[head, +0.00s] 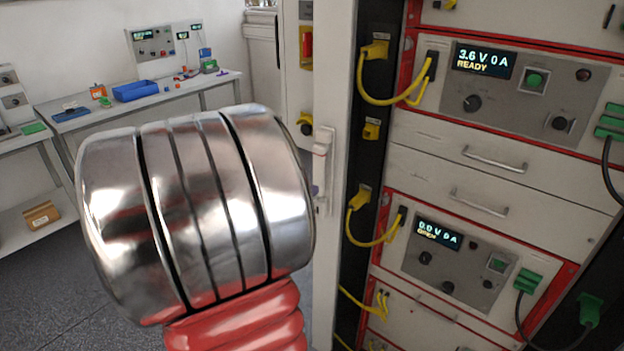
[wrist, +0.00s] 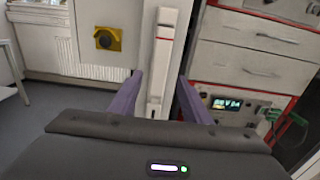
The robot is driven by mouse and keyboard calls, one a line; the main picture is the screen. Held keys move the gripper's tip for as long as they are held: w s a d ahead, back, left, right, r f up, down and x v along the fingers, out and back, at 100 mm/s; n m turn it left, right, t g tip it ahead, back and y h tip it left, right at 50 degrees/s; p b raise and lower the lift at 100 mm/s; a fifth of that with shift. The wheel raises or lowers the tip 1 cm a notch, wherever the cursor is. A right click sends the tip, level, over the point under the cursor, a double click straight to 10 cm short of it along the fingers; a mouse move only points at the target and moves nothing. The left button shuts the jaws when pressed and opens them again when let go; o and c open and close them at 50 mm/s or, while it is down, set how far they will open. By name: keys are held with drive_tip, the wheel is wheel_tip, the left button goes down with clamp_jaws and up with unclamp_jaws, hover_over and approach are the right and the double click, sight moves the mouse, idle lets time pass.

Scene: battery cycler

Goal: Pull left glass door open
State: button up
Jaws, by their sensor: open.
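The left door's white upright frame (head: 335,90) stands left of the instrument racks in the head view. A pale handle (head: 322,165) is on it, partly hidden behind my arm. In the wrist view the white upright handle (wrist: 161,60), with a red mark near its top, stands between the two purple fingers of my gripper (wrist: 159,78). The gripper is open, one finger on each side of the handle, with a visible gap to the right finger. Whether the left finger touches it I cannot tell. Glass is hard to make out.
Right of the door are racks with displays (head: 483,60), drawers (head: 490,165), yellow cables (head: 385,98) and green plugs (head: 529,281). Grey floor (head: 50,285) is clear at lower left.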

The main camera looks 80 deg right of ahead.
sight(317, 176)
drive_tip(key=shift+x, duration=2.8)
drive_tip(key=shift+c, duration=0.6)
clamp_jaws()
